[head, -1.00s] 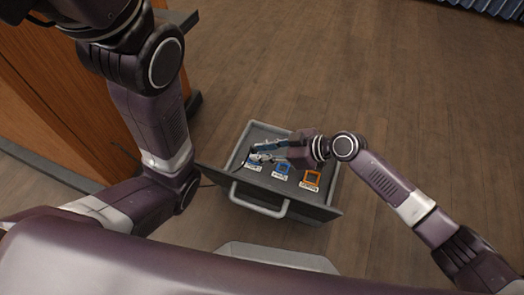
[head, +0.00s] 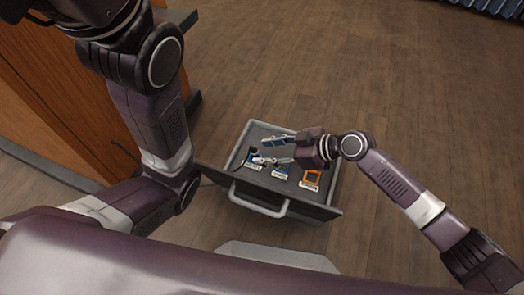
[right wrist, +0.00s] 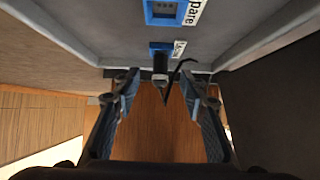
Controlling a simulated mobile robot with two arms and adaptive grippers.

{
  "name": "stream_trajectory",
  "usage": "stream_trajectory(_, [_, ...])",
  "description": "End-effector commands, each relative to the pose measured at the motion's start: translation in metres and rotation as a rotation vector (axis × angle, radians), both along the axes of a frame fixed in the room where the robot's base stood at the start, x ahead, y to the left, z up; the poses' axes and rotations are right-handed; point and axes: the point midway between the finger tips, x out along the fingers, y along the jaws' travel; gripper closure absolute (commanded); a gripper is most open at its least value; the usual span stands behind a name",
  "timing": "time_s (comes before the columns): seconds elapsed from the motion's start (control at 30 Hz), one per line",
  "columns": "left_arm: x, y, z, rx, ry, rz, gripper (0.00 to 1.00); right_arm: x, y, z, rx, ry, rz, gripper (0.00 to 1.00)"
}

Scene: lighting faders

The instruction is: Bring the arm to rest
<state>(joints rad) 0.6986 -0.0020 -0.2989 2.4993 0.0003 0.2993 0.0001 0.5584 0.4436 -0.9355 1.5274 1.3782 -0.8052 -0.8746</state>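My right gripper (head: 261,151) is open over the grey drawer (head: 320,213), with its two fingers spread and pointing left. In the right wrist view the gripper (right wrist: 164,100) shows nothing held between its fingers. Beyond the fingertips, a small dark piece with a thin black wire (right wrist: 161,66) stands at a blue holder with a white label. That labelled holder also shows in the head view (head: 253,164) at the drawer's left. My left gripper is out of view; only my left arm shows.
A blue holder marked "spare" (right wrist: 165,12) shows in the wrist view. A wooden cabinet (head: 60,110) stands left. The wooden floor (head: 400,80) is clear beyond the drawer.

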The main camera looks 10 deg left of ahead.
Motion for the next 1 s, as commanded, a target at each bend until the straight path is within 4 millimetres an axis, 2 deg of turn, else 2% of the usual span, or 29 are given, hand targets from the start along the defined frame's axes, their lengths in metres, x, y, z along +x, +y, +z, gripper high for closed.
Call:
stream_trajectory(0.2, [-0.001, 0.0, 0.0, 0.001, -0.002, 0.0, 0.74, -0.008, -0.041, 0.027, -0.003, -0.002, -0.001, 0.61])
stream_trajectory(0.43, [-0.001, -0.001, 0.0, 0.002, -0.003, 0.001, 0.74, -0.014, -0.071, 0.048, -0.002, 0.0, 0.0, 0.61])
stream_trajectory(0.6, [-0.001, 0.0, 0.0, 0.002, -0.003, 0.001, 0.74, -0.017, -0.079, 0.055, -0.001, 0.001, 0.002, 0.61])
stream_trajectory(0.83, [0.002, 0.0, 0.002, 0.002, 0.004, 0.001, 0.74, -0.017, -0.08, 0.06, -0.001, 0.001, 0.002, 0.61])
stream_trajectory(0.93, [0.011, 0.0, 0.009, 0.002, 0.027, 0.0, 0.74, -0.016, -0.079, 0.074, 0.0, 0.0, 0.001, 0.61])
stream_trajectory(1.0, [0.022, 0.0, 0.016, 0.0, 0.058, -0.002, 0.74, -0.016, -0.079, 0.091, 0.0, -0.001, 0.002, 0.61])
